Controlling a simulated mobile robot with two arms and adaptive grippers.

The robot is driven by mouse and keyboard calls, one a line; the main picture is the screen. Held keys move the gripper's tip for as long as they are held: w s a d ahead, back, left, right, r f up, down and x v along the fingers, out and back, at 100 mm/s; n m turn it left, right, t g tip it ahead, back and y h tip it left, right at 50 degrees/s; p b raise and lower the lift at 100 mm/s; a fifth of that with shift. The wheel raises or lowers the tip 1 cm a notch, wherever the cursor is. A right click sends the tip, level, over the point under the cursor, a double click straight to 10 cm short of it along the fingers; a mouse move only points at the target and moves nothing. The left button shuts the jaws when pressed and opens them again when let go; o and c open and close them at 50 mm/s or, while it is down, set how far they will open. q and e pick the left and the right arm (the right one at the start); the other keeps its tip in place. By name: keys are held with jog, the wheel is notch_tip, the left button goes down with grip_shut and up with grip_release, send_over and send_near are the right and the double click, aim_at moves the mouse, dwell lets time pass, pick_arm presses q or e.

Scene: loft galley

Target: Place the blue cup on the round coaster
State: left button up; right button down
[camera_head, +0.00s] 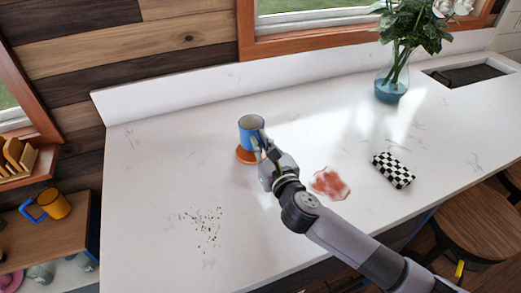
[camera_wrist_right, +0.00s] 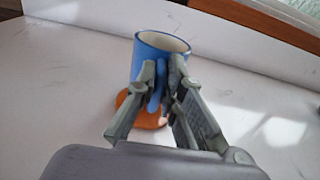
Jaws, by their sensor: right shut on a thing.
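The blue cup (camera_head: 250,128) is upright at the round orange-brown coaster (camera_head: 245,156), near the back of the white counter. In the head view the cup appears over the coaster's back part; I cannot tell whether it touches the coaster. My right gripper (camera_head: 262,150) is shut on the cup's handle side. In the right wrist view, the cup (camera_wrist_right: 158,52) stands beyond the fingers (camera_wrist_right: 166,88), which close around its handle. The coaster (camera_wrist_right: 150,118) shows below, partly hidden by the fingers. My left gripper is not in view.
Dark crumbs (camera_head: 207,225) lie at the front left. A glass vase with flowers (camera_head: 391,85) stands at the back right. An orange mug (camera_head: 53,204) sits on a side shelf.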

notch_tip(320, 180, down, 2)
jog(key=shift+f, duration=0.1)
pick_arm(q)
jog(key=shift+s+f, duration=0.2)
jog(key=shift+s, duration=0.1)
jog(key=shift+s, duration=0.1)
pick_arm(e)
jog(key=shift+f, duration=0.1)
jog(key=c, duration=1.7)
grip_release()
jog(key=b+v, duration=0.2)
jog(key=v, duration=0.8)
jog(key=shift+s+d+f, duration=0.1)
jog(key=shift+s, duration=0.25)
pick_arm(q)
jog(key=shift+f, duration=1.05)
pick_arm(e)
jog(key=shift+s+d, duration=0.2)
jog(key=shift+s, duration=0.5)
